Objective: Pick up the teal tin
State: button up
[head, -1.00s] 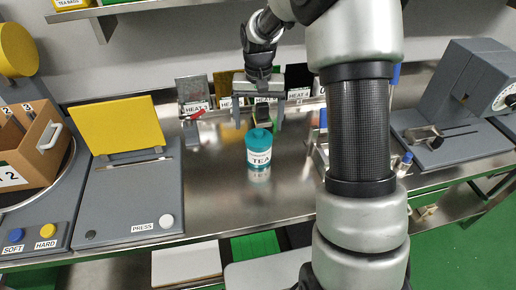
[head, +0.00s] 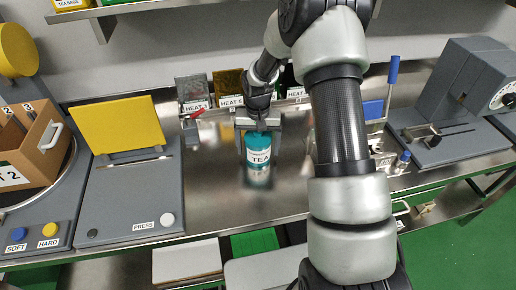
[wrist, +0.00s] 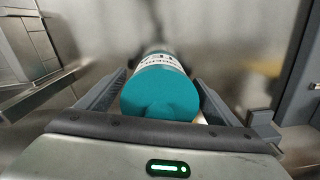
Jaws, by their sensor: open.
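The teal tin (head: 259,149) stands upright on the steel bench, with a white label reading TEA. In the wrist view the tin (wrist: 160,95) shows its teal lid close up, between the two fingers. My gripper (head: 258,150) is open, with one finger on each side of the tin. It also shows in the wrist view (wrist: 160,100), with small gaps seeming to remain beside the lid; contact is hard to tell. The tin's far side is hidden.
A grey press with a yellow lid (head: 117,121) stands left, beside a brown box (head: 32,150). HEAT-labelled panels (head: 193,92) line the back. A grey machine with a dial (head: 475,95) stands right. The bench in front of the tin (head: 240,195) is clear.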

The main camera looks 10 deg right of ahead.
jog(key=shift+r, duration=0.1)
jog(key=c, duration=1.1)
